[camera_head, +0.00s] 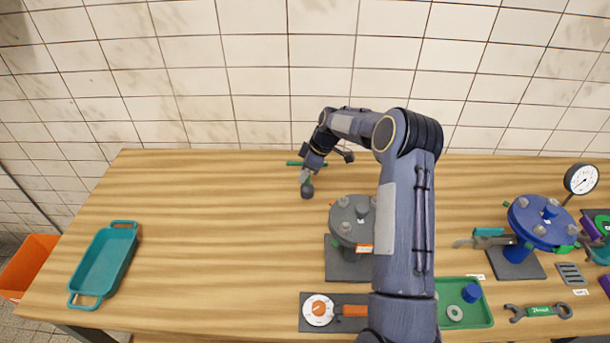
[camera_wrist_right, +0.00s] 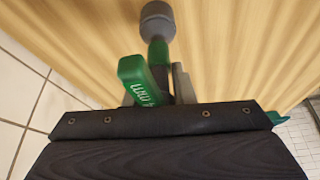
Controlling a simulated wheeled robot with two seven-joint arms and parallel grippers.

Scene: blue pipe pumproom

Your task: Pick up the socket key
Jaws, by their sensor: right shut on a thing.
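The socket key is a T-shaped tool with a green handle bar and a dark grey round socket (camera_head: 307,191), towards the back middle of the table in the head view. My right gripper (camera_head: 309,173) is shut on it. In the wrist view the socket (camera_wrist_right: 158,20) points away from the gripper, with a green grip (camera_wrist_right: 140,80) close to the fingers; the gripper body hides part of the key. I cannot tell whether the socket touches the table. My left gripper is not in view.
A grey flanged fitting (camera_head: 352,222) stands right of the gripper, partly behind my right arm. A teal tray (camera_head: 104,264) is at the left. A green tray (camera_head: 479,322), a blue flanged fitting (camera_head: 541,222) and a wrench (camera_head: 538,311) are at the right. The left-middle table is clear.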

